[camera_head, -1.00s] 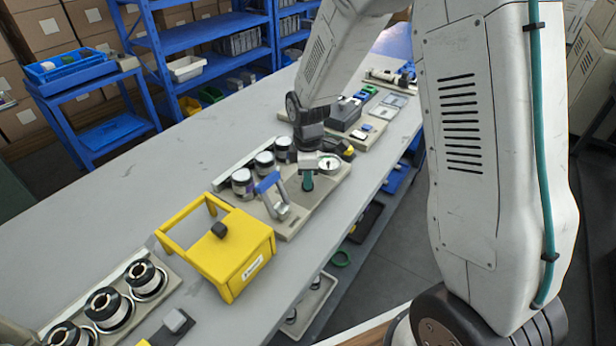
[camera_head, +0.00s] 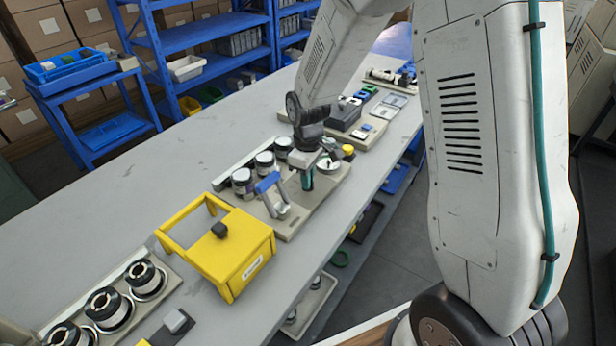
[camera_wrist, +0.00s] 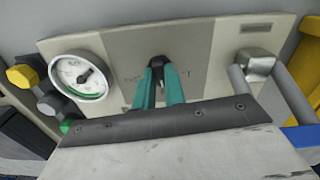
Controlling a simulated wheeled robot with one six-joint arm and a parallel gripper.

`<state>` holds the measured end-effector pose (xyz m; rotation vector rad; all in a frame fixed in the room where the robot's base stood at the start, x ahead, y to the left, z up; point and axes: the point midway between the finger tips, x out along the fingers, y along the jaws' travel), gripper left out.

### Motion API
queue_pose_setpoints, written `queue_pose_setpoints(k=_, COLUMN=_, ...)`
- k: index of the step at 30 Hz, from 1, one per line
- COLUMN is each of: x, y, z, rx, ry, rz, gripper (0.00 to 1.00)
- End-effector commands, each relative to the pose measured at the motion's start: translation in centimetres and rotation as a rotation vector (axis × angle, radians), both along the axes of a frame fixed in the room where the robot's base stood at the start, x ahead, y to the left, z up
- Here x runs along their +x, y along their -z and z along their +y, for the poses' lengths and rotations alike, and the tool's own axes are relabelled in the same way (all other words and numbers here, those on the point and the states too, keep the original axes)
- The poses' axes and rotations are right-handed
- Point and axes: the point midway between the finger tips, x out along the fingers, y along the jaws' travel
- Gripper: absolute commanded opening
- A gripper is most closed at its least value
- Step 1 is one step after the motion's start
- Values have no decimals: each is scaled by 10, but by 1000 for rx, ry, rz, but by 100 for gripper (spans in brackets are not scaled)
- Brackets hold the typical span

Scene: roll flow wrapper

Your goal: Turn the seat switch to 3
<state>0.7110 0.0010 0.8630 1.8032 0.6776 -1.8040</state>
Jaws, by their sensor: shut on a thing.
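The seat switch (camera_wrist: 157,62) is a small dark knob on a grey panel (camera_wrist: 205,60). In the wrist view my gripper's (camera_wrist: 159,84) teal fingers are closed around it from the near side. Faint markings lie on both sides of the knob; I cannot read them or tell which one it points to. In the head view my gripper (camera_head: 307,180) reaches down to the panel between a blue-handled lever and a gauge, and hides the switch.
A round gauge (camera_wrist: 80,76) is left of the switch, with yellow and dark knobs beyond it. The blue-handled lever (camera_head: 268,184) stands close on the other side. Several jars line the panel's back. A yellow box frame (camera_head: 230,250) stands nearer me.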

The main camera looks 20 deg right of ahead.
Motion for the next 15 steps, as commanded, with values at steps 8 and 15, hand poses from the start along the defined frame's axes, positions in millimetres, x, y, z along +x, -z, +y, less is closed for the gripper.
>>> queue_pose_setpoints(k=8, x=0, y=-1, z=0, rx=0, ry=105, rz=-1, gripper=0)
queue_pose_setpoints(k=15, x=1, y=-1, z=0, rx=0, ry=131, rz=-1, gripper=0)
